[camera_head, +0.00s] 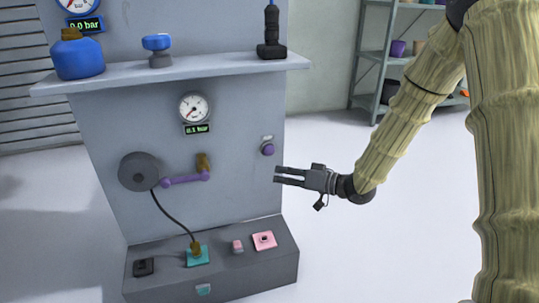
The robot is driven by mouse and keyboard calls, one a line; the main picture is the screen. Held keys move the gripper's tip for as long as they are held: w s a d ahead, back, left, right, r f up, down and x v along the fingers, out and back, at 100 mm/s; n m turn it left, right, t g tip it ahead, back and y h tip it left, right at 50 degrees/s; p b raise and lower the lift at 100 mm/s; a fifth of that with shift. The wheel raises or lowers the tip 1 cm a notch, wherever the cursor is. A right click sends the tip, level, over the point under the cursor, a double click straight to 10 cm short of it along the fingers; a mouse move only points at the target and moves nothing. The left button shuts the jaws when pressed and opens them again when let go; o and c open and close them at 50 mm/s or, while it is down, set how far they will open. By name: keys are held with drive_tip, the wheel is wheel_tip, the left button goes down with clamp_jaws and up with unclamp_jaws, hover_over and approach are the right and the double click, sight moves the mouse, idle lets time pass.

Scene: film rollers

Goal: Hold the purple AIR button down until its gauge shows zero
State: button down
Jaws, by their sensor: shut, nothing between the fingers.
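The purple button (267,149) sits on the right side of the grey panel, under a small label too small to read. A round white gauge (194,108) is on the panel to its left. The gauge's green digital display (197,129) is too blurred to read surely, but it does not look like plain zero. My gripper (277,174) is shut and empty, pointing left. Its fingertips appear a little below and right of the button, apart from it; the depth gap is hard to tell.
A shelf (190,70) juts out above, holding a blue bottle (78,57), a blue knob (156,46) and a black tool (271,35). A purple lever (184,180) and grey roller (139,172) are left. A box base (215,285) protrudes below. Floor at right is clear.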

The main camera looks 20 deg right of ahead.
sight(269, 151)
drive_tip(key=w, duration=0.7)
drive_tip(key=shift+w+a+b, duration=0.15)
drive_tip(key=shift+w+b, duration=0.15)
drive_tip(key=shift+b, duration=0.05)
drive_tip(key=shift+w+r+p, duration=0.1)
drive_tip(key=shift+w+p, duration=0.1)
drive_tip(key=shift+p, duration=0.25)
idle(1.0)
drive_tip(key=shift+w+p, duration=0.75)
idle(4.8)
